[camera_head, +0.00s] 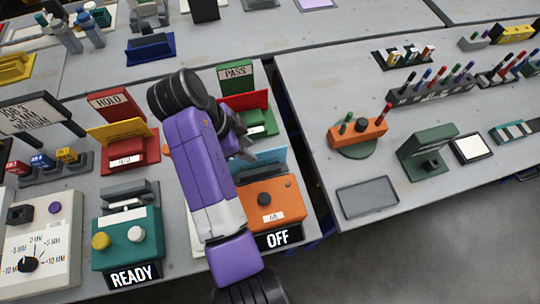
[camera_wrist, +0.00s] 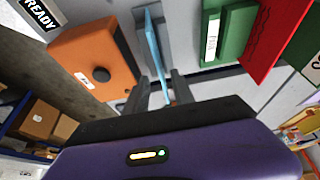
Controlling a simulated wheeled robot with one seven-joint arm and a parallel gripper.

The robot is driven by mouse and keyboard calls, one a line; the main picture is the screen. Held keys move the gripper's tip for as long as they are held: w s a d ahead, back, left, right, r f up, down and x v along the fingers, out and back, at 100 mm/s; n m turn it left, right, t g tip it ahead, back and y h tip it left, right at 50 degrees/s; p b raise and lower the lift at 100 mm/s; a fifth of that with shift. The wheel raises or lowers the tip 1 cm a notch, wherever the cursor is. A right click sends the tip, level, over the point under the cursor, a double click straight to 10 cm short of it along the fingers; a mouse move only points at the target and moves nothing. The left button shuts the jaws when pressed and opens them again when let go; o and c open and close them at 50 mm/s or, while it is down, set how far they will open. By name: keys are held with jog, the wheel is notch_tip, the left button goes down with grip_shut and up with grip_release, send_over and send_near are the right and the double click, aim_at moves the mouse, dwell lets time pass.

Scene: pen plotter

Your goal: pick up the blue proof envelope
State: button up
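The light blue envelope (camera_head: 272,160) stands upright behind the orange device in the head view, partly hidden by my arm. In the wrist view the envelope (camera_wrist: 153,45) is seen nearly edge-on, and its near end lies between my two fingers. My gripper (camera_wrist: 161,88) is open, with a finger on each side of the envelope and visible gaps between. In the head view my gripper (camera_head: 242,148) is at the envelope's left end, mostly hidden by my purple wrist.
The orange device (camera_head: 284,203) with a dark knob and an OFF sign (camera_head: 278,239) is in front of the envelope. A teal READY box (camera_head: 128,238) is at left.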

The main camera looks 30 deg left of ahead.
aim_at(262, 157)
jog(key=shift+w+d+f, duration=0.15)
jog(key=shift+f, duration=0.05)
jog(key=shift+p+x, duration=0.5)
jog(key=shift+x, duration=1.1)
jog(key=shift+p+x, duration=0.4)
jog(key=shift+x, duration=1.7)
grip_shut()
